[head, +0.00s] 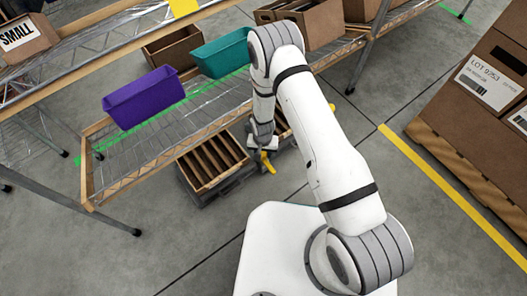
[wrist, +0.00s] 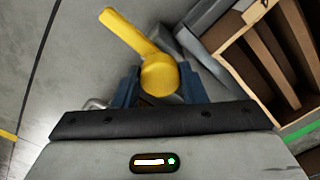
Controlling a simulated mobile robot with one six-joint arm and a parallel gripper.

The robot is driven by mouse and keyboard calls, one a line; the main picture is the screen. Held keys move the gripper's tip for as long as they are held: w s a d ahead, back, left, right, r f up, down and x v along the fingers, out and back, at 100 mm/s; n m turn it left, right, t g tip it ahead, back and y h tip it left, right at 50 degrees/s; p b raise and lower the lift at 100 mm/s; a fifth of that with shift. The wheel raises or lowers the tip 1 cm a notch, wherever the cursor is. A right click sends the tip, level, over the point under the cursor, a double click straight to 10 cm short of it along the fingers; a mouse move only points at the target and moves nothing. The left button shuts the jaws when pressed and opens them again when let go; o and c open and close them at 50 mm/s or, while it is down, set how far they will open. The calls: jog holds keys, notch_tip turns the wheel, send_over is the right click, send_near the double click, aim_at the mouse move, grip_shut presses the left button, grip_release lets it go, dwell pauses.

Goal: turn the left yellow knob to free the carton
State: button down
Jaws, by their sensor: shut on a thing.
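The left yellow knob (head: 268,162) shows at the lower right of the slatted carton in the head view. In the wrist view the knob (wrist: 158,76) has a round hub and a lever pointing to the upper left. My gripper (wrist: 158,88) is shut on the hub, one blue finger on each side. In the head view my gripper (head: 262,146) reaches down to the knob, partly hidden by my wrist. The brown carton (head: 208,166) with inner dividers sits tilted on a dark base; its edge and dividers also show in the wrist view (wrist: 250,70).
A wire shelf (head: 150,150) with a wooden edge stands above and left of the carton, holding a purple bin (head: 145,97) and a teal bin (head: 222,54). Stacked cartons (head: 490,90) stand on a pallet at the right. Open floor lies between.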

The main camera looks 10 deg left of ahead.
jog(key=shift+w, duration=0.4)
jog(key=c, duration=1.2)
grip_release()
jog(key=shift+c, duration=0.2)
jog(key=o, duration=0.3)
jog(key=shift+s, duration=0.25)
jog(key=shift+o, duration=0.2)
notch_tip(320, 180, up, 8)
jog(key=p, duration=0.3)
jog(key=shift+f, duration=0.1)
